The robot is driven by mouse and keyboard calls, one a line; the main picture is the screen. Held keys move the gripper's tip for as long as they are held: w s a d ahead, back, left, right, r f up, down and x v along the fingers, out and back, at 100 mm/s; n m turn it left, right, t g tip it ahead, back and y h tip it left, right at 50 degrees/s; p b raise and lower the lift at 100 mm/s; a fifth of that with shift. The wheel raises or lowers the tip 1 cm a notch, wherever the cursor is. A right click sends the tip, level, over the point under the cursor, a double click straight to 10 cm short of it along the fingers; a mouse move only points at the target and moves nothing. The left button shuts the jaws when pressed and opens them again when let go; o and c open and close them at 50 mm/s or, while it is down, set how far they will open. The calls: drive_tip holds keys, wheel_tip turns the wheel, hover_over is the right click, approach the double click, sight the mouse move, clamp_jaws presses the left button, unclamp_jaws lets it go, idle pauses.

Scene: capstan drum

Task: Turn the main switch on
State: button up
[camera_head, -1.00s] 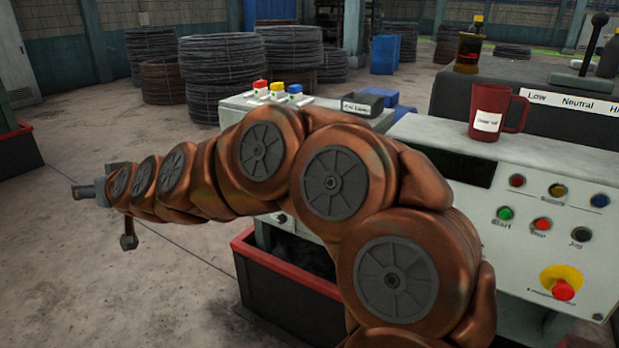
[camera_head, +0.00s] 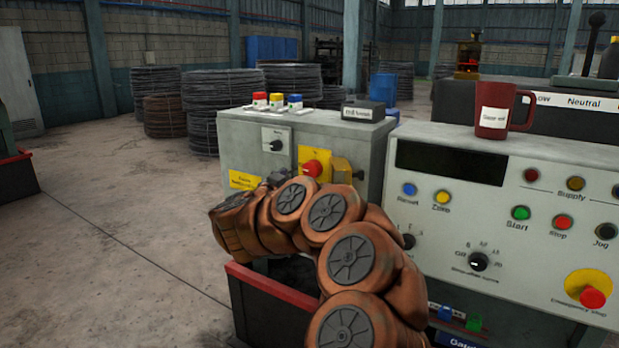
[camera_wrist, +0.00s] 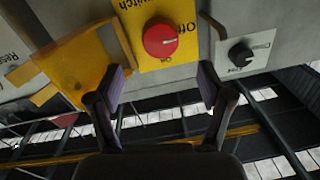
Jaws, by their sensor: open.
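The main switch is a round red knob (camera_head: 312,168) on a yellow plate (camera_head: 316,154) on the grey cabinet's front. In the wrist view the red knob (camera_wrist: 160,40) appears upside down, with "Off" and "On" lettering on its plate (camera_wrist: 178,62). My gripper (camera_wrist: 163,82) is open and empty. Its two fingers are spread, with the knob ahead of them between their tips in the picture; I see no contact. In the head view my gripper is mostly hidden behind my arm, just left of the knob. A yellow-orange flap or cover (camera_wrist: 75,65) stands beside the plate.
A small black selector (camera_wrist: 240,54) sits near one finger. A console with a red mug (camera_head: 496,110) stands right.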

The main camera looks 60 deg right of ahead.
sight(310, 170)
drive_tip(key=shift+w+d+b, duration=0.2)
drive_tip(key=shift+d+b, duration=0.05)
drive_tip(key=shift+d, duration=1.7)
drive_tip(key=shift+w+d+b, duration=0.2)
drive_tip(key=shift+d, duration=1.7)
drive_tip(key=c, duration=1.2)
drive_tip(key=shift+o, duration=0.2)
